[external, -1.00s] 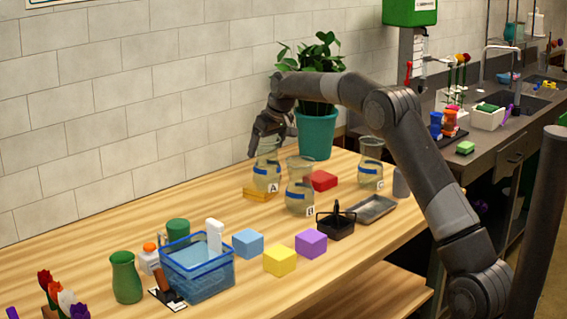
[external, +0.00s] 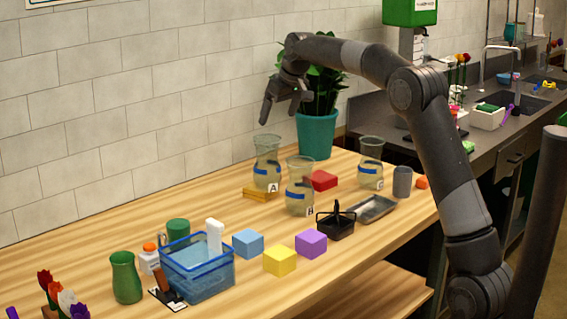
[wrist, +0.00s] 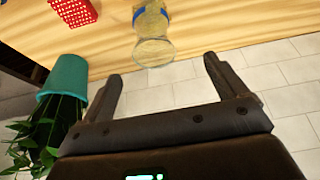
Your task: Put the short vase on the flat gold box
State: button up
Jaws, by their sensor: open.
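Three clear glass vases with blue bands carry letter labels. Vase A (external: 267,170) stands upright at the flat gold box (external: 256,193), overlapping its right part; I cannot tell for sure whether its base rests fully on the box. Vase B (external: 299,192) stands in front to the right, and vase C (external: 370,168) farther right. Their labels do not say which is the short one. My gripper (external: 283,112) is open and empty, above vase A and clear of it. In the wrist view a glass vase (wrist: 152,35) shows beyond the open fingers (wrist: 162,68).
A potted plant in a teal pot (external: 317,134) stands near the wall. A black caddy (external: 336,222), grey tray (external: 375,209), coloured blocks and a blue basket (external: 198,270) occupy the front. Free table lies left of the gold box.

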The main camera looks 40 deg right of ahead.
jog(key=s+a+r, duration=0.2)
jog(key=s+a, duration=0.2)
jog(key=s, duration=0.7)
jog(key=s+a+r, duration=0.3)
jog(key=s+a, duration=0.2)
jog(key=s, duration=0.6)
jog(key=s+a+f, duration=0.1)
jog(key=s+f, duration=0.3)
jog(key=s, duration=0.4)
jog(key=s+a+f, duration=0.1)
jog(key=s+f, duration=0.3)
jog(key=s, duration=0.4)
jog(key=s+a+f+t, duration=0.1)
jog(key=s+f, duration=0.3)
jog(key=s, duration=0.4)
jog(key=shift+a, duration=0.6)
